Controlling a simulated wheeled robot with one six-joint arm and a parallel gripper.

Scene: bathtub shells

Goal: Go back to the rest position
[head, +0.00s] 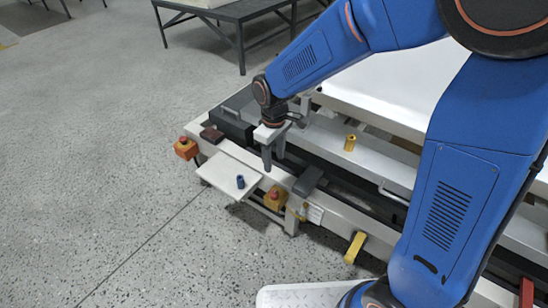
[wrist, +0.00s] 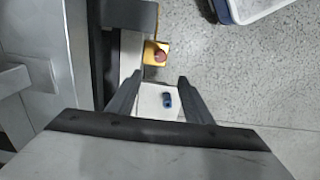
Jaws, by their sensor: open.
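My gripper (head: 273,155) hangs from my blue arm, pointing down beside the machine's pale frame. Its two dark fingers stand apart with nothing between them. In the wrist view my gripper (wrist: 158,82) also shows its fingers spread. A small blue cylinder (head: 240,182) stands on a white shelf plate (head: 215,176) at the machine's side, below and to the left of the gripper. In the wrist view the blue cylinder (wrist: 167,99) appears between the fingers, on the plate beyond them.
Orange boxes with red buttons (head: 185,148) (head: 275,198) flank the plate. A yellow cylinder (head: 350,142) stands on the frame behind. A yellow handle (head: 355,247) juts out at the front. A dark table (head: 240,14) stands at the back. The grey floor at left is clear.

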